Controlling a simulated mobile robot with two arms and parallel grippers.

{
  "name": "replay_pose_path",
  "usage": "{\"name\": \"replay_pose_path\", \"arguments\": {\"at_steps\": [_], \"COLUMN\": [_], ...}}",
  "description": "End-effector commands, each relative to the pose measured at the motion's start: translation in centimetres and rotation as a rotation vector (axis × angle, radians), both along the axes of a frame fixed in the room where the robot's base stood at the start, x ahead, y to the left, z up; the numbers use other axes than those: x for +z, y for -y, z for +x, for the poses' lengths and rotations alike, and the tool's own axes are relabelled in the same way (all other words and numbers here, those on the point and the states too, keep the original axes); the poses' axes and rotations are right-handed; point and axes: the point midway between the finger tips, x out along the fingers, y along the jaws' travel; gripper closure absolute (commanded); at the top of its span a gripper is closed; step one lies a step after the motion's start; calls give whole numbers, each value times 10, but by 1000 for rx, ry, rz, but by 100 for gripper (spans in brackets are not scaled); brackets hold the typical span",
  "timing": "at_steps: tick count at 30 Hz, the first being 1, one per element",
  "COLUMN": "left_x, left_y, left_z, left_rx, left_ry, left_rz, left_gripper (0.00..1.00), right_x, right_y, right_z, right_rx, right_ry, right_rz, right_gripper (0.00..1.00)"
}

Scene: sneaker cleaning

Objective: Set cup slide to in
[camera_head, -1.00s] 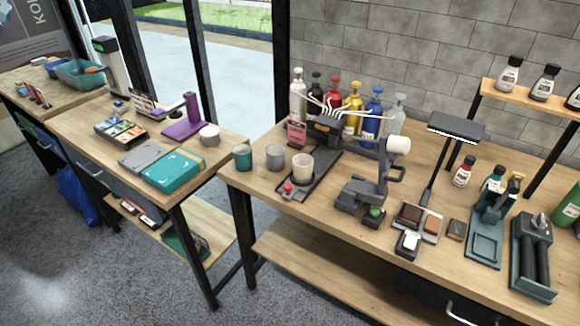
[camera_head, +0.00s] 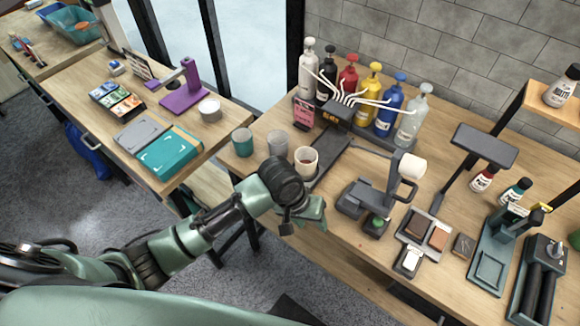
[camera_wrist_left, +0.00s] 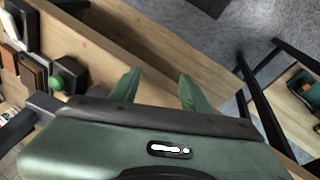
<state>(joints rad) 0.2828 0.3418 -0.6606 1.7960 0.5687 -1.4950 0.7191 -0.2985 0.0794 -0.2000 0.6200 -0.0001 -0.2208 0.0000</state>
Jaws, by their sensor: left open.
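The cup slide (camera_head: 331,158) is a dark flat track on the middle table, running from the bottle dispenser toward the table's front edge. A cream cup (camera_head: 306,161) stands upright on its front part. The red knob at its front end is hidden behind my left gripper (camera_head: 303,222) in the head view. That gripper is at the table's front edge, in front of the cup, and apart from it as far as I can tell. In the left wrist view its two green fingers (camera_wrist_left: 158,82) are spread with nothing between them. My right gripper is not in view.
A teal cup (camera_head: 242,142) and a grey cup (camera_head: 277,144) stand left of the slide. The dispenser (camera_head: 340,112) with several bottles is behind it. A dark stand with a white roller (camera_head: 412,166) and a green knob (camera_head: 376,223) stands to the right.

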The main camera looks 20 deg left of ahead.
Motion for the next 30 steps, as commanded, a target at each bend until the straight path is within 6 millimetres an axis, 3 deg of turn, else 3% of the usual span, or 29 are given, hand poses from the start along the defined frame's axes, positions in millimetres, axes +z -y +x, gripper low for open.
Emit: {"name": "replay_pose_path", "arguments": {"at_steps": [5,11,22,26,30], "left_x": [13,35,100,104,89], "left_y": [-4,-17,-77,-85,-86], "left_z": [14,34,78,80,79], "left_rx": [34,106,393,436,440], "left_ry": [-33,-85,-196,-211,-216], "left_rz": [25,74,234,253,254], "left_gripper": [53,53,53,53,53], "right_x": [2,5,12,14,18], "right_y": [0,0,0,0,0], "right_z": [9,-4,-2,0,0], "right_rx": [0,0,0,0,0], "right_ry": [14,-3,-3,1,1], "right_rz": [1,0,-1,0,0], "right_gripper": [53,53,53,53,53]}}
